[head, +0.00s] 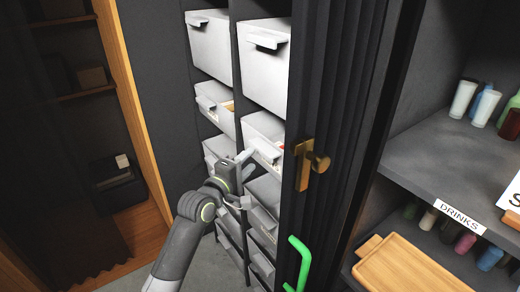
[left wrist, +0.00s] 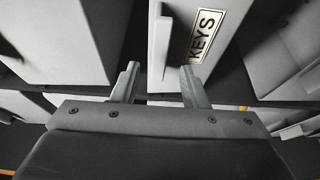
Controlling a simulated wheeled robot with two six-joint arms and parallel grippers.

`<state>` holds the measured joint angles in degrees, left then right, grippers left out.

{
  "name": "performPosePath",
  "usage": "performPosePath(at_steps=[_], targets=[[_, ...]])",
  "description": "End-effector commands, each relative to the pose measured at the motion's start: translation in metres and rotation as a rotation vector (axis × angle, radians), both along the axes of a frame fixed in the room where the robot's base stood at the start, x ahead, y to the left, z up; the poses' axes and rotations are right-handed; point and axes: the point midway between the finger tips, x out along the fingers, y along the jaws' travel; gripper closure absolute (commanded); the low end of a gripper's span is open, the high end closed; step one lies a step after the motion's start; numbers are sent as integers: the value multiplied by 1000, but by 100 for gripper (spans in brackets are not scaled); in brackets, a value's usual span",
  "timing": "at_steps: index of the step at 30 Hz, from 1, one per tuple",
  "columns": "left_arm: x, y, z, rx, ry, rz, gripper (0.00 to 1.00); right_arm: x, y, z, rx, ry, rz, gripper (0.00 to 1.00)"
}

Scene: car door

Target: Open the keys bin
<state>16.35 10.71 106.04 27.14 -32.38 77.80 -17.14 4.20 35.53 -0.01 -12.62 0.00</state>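The keys bin (left wrist: 220,38) is a light grey bin in the left wrist view, with a white label reading KEYS on its front. Its upright handle tab (left wrist: 159,48) lies between the lines of my two fingers, and I see no finger touching it. My left gripper (left wrist: 160,84) is open, with a gap between its fingers. In the head view my left gripper (head: 243,178) is at the front of the bin columns, about mid-height. The label cannot be read there, and the gripper covers part of the bins. My right gripper is not in view.
Two columns of grey bins stand in a tall cabinet, with a white upper bin (head: 264,62) on the right. A dark ribbed door (head: 335,120) with a brass knob (head: 318,162) and a green handle (head: 299,262) stands right of them. A drinks shelf (head: 440,150) is at the far right.

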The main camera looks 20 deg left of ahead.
Motion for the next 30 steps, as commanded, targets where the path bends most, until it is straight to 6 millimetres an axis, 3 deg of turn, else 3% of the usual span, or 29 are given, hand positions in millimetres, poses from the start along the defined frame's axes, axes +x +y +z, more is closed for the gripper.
performPosePath(at_steps=[6,12,26,30], targets=[[34,-10,2,-1,-1,-1,60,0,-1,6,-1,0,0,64],[54,-15,1,0,-1,0,60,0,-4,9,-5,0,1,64],[61,-17,0,0,-1,0,60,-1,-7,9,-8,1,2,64],[61,-17,0,0,-1,0,78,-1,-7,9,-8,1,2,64]])
